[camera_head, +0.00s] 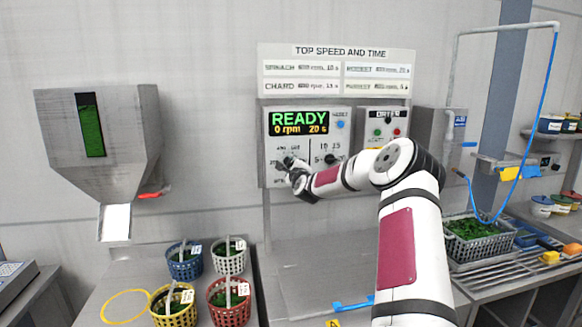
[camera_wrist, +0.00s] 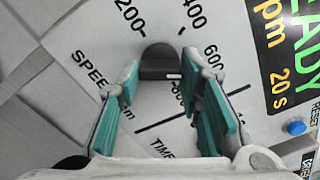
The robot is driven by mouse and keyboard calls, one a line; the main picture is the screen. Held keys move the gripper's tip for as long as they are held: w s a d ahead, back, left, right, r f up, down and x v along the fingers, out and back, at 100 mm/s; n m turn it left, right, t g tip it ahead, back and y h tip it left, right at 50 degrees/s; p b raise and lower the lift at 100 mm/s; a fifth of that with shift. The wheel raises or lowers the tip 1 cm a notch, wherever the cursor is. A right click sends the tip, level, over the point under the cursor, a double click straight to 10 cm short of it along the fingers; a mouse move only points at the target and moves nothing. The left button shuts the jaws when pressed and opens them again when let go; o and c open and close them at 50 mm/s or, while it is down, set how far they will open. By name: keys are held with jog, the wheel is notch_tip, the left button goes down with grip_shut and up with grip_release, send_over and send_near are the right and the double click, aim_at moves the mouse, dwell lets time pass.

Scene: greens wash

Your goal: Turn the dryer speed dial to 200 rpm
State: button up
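The dryer control panel (camera_head: 308,180) is on the wall, and its screen (camera_head: 299,123) reads READY, 0 rpm, 20 s. My gripper (camera_head: 287,165) is at the speed dial on the panel's left, largely covering it in the head view. In the wrist view the dial's dark knob (camera_wrist: 160,60) lies between the two green-padded fingertips of my gripper (camera_wrist: 160,68). The fingers are apart, one on each side; firm contact does not show. Marks 200, 400, 600 and 800 surround the knob. It has a small white mark, but which number it points to is unclear.
The time dial (camera_head: 331,160) is just right of the speed dial. A second box (camera_head: 382,128) with green and red buttons is further right. Blue, white, yellow and red baskets (camera_head: 229,312) stand lower left. A blue-handled thing (camera_head: 352,304) lies on the counter below.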

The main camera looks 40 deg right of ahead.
jog(key=shift+c, duration=1)
jog(key=shift+n, duration=0.3)
jog(key=n, duration=0.9)
jog(key=shift+n+b, duration=0.3)
jog(key=shift+n, duration=0.1)
jog(key=n, duration=0.3)
jog(key=shift+w+f+n+b, duration=0.1)
jog(key=shift+n+b, duration=0.3)
jog(key=n+b, duration=0.2)
jog(key=n, duration=0.3)
jog(key=shift+n+b, duration=1.1)
jog(key=shift+n, duration=1.3)
